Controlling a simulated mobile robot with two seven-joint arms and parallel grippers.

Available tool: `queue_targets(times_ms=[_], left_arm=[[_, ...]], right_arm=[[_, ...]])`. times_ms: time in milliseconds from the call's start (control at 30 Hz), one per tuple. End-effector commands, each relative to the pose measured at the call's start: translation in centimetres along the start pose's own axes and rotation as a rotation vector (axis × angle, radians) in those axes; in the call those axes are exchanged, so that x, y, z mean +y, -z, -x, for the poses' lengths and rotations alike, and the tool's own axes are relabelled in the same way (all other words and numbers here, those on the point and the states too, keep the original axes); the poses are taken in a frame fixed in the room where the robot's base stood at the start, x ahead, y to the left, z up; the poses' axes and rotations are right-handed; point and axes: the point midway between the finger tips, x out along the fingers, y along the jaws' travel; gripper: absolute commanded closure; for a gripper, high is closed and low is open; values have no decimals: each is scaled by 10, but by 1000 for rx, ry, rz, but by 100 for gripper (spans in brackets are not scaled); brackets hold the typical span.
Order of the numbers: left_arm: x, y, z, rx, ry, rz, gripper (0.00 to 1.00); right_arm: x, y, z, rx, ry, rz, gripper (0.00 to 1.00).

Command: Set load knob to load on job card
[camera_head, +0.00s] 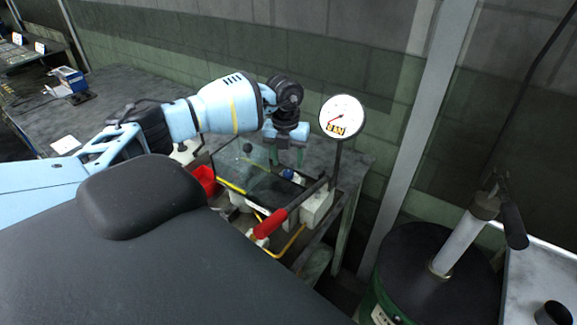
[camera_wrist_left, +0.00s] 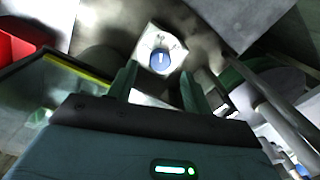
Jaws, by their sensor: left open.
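A blue round knob (camera_wrist_left: 160,60) with a white pointer mark sits on a pale square plate (camera_wrist_left: 146,47) in the left wrist view. A small blue spot (camera_head: 288,173), seemingly the same knob, shows low on the bench machine in the head view. My left gripper (camera_head: 286,156) is above the machine, close to this spot. In the left wrist view, my left gripper (camera_wrist_left: 158,88) is open, its fingers apart with the knob beyond the tips, between them. The knob's scale is too small to read. A white card (camera_head: 65,145) lies on the bench at left; its text is unreadable.
A round dial gauge (camera_head: 341,115) on a post stands right of my gripper. A red-handled lever (camera_head: 272,222), a clear guard with a yellow edge (camera_head: 231,186) and a red bin (camera_head: 205,180) are close by. A green drum (camera_head: 412,285) stands at right.

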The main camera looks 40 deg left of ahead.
Motion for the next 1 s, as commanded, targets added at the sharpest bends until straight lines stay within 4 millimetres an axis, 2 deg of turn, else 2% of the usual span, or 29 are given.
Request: queue_targets(times_ms=[100,300,1000], left_arm=[[0,-1,21,-5,2,0,50],[0,0,38,-3,1,-1,50],[0,0,40,-2,1,0,50]], right_arm=[[0,1,0,1,0,0,64],[0,0,0,0,0,0,64],[-1,1,0,2,1,-2,64]])
